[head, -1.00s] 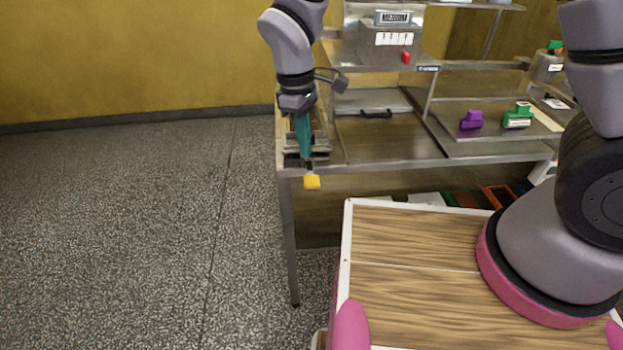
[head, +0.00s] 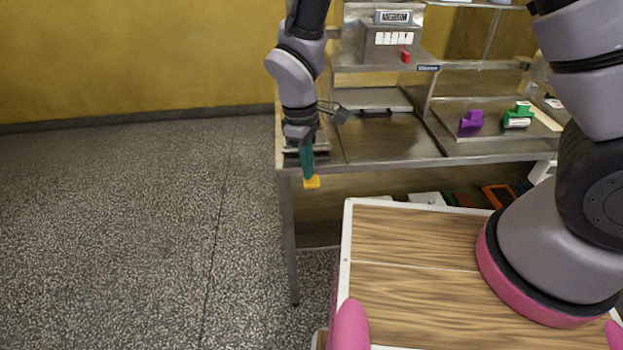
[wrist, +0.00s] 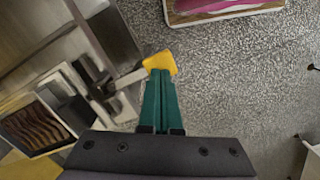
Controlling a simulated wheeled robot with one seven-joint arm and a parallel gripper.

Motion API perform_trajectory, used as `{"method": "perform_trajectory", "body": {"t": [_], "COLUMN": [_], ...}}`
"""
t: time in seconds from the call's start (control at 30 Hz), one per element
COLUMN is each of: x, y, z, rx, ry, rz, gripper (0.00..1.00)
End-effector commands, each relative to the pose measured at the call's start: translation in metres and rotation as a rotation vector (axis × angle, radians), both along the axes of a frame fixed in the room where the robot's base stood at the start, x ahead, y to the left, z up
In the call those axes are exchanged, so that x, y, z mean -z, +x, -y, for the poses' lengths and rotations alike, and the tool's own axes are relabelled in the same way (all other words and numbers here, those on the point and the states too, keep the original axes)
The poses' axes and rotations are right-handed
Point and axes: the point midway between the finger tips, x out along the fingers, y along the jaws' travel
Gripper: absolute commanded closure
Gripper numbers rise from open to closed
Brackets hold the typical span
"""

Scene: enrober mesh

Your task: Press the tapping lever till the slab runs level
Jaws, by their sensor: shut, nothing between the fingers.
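The tapping lever's yellow end (head: 312,182) juts out past the front left corner of the steel table. In the wrist view the yellow end (wrist: 161,62) sits on a pale metal arm (wrist: 130,77) coming from the machine on the left. My gripper (head: 309,176) has teal fingers, shut and empty, pointing down at the yellow end. In the wrist view the fingertips (wrist: 159,74) overlap its edge; whether they touch it I cannot tell. A dark brown ridged slab (wrist: 36,124) lies in a frame at the left of the wrist view. Its tilt is unclear.
The steel table (head: 390,150) carries a purple block (head: 471,120) and a green-and-white block (head: 517,116) at the right. A machine box with a red switch (head: 405,56) stands behind. Floor at the left is clear. My wooden-topped base fills the front.

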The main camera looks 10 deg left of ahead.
Motion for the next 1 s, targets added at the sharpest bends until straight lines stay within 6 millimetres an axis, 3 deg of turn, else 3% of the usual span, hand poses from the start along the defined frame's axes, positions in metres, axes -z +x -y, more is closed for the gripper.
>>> {"method": "perform_trajectory", "body": {"t": [0.23,0.47,0.73,1.0], "x": [0.026,0.024,0.014,0.013], "y": [-0.001,0.001,0.009,0.009], "z": [0.001,-0.002,-0.029,-0.029], "rx": [-0.001,0.0,0.001,0.0], "ry": [-0.004,0.0,0.002,0.0], "rz": [-0.002,0.0,0.001,0.0], "gripper": [1.0,1.0,1.0,1.0]}}
